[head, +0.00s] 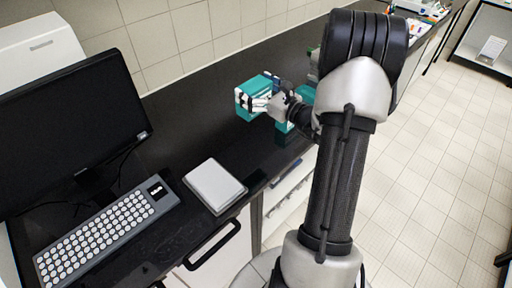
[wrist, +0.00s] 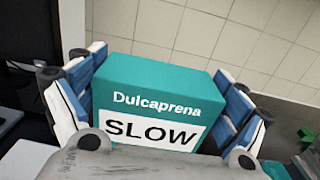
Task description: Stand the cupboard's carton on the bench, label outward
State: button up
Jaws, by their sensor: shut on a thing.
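Other teal surfaces (head: 283,127) show just below and right of my gripper.
A monitor (head: 75,130), a keyboard (head: 105,233) and a pale flat box (head: 214,185) occupy the near left of the bench. Open shelving (head: 288,190) shows below the bench edge. A tiled wall (head: 170,40) runs behind. Bare bench lies between the flat box and the carton.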

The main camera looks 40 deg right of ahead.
jog(key=shift+s+d+f, duration=0.1)
jog(key=shift+d+f, duration=0.15)
jog(key=shift+f, duration=0.05)
notch_tip(320, 180, down, 19)
jog(key=b, duration=0.5)
jog(key=shift+f, duration=0.15)
jog(key=o, duration=0.9)
jog(key=shift+c, duration=0.2)
jog(key=shift+o, duration=0.7)
